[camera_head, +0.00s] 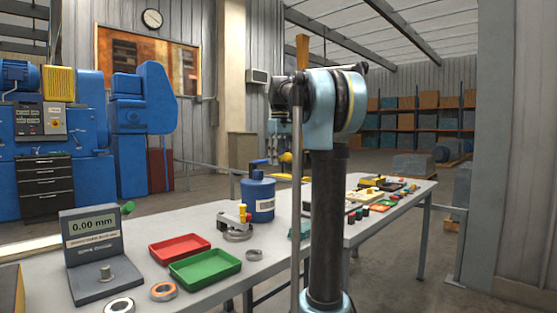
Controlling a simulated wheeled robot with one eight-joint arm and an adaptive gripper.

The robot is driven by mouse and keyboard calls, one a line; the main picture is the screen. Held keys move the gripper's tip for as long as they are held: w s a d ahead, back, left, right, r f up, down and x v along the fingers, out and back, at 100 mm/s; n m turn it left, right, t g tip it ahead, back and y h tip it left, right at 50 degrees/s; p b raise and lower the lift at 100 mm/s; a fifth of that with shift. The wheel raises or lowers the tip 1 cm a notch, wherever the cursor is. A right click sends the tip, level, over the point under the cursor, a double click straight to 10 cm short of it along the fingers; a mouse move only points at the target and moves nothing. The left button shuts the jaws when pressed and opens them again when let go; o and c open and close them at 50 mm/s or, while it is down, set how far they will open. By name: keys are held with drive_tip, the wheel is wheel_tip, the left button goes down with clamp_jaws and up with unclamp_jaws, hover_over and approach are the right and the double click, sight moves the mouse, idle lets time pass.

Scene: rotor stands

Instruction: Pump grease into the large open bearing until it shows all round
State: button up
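A silver ring-shaped bearing (120,306) lies at the table's near edge, partly cut off by the frame's bottom. An orange-and-grey ring bearing (163,291) lies to its right, and a smaller grey ring (254,255) lies right of the green tray. I cannot tell for certain which is the large open bearing, and no grease is clear on any. A blue canister with a pale label and a top fitting (258,198), possibly the grease pump, stands farther back on the table. My arm rises in the foreground; my gripper is not visible.
A gauge stand reading 0.00 mm (94,235) stands at left. Red (180,262) and green (205,283) trays lie beside it. A metal fixture with a yellow-and-red top (235,236) stands before the canister. My arm hides part of the table (405,205); small parts crowd its far end.

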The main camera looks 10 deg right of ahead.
drive_tip(key=shift+c, duration=0.6)
drive_tip(key=c, duration=0.7)
drive_tip(key=shift+f, duration=2.45)
drive_tip(key=shift+r, duration=2.45)
drive_tip(key=o, duration=0.9)
